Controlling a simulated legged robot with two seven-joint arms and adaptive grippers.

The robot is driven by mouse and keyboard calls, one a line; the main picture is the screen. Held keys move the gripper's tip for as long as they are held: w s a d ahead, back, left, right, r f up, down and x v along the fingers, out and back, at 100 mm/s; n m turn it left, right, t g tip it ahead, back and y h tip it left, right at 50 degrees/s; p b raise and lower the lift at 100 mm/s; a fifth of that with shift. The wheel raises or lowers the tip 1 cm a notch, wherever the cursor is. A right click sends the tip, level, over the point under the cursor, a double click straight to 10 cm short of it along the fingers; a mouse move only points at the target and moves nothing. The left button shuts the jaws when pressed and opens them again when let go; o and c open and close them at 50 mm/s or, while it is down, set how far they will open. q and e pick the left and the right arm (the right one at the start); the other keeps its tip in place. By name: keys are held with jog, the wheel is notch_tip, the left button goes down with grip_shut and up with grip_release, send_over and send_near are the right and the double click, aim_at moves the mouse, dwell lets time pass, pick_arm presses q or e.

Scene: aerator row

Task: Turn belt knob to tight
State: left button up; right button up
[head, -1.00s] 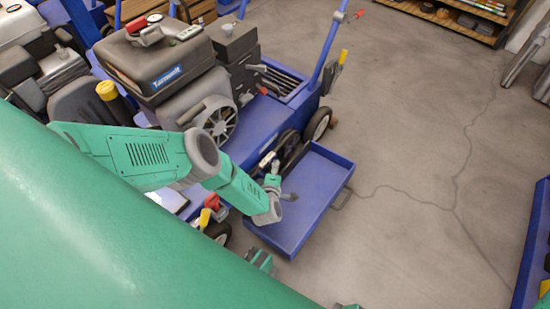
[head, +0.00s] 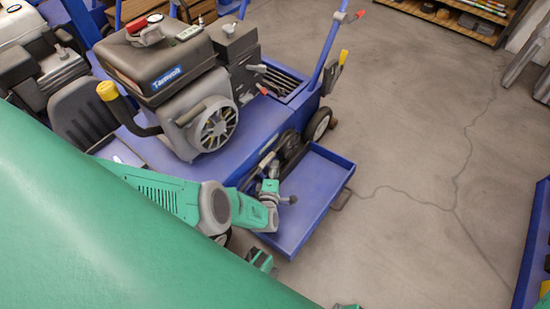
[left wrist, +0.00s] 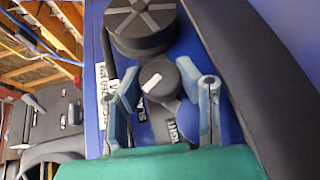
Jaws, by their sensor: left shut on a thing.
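The belt knob (left wrist: 161,77) is a dark round knob with a white mark on its face. In the left wrist view it sits between the two blue-grey fingers of my left gripper (left wrist: 158,84), which is shut on it. The white mark lies toward the lower left of the knob's face. A label (left wrist: 172,130) below the knob is partly readable, ending in "IGHT". In the head view my left gripper (head: 270,187) is at the belt side of the blue machine, and the knob cannot be made out there.
A dark pulley wheel (left wrist: 140,22) is just above the knob, and a wide dark belt (left wrist: 235,75) runs at the right. In the head view a blue tray (head: 308,190) lies close by the gripper.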

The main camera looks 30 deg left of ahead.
pick_arm(q)
jog(key=shift+s+f, duration=0.3)
jog(key=shift+s, duration=0.1)
jog(key=o, duration=1.2)
jog(key=shift+w+r, duration=0.15)
jog(key=shift+w+a+g, duration=0.15)
jog(key=shift+g, duration=0.25)
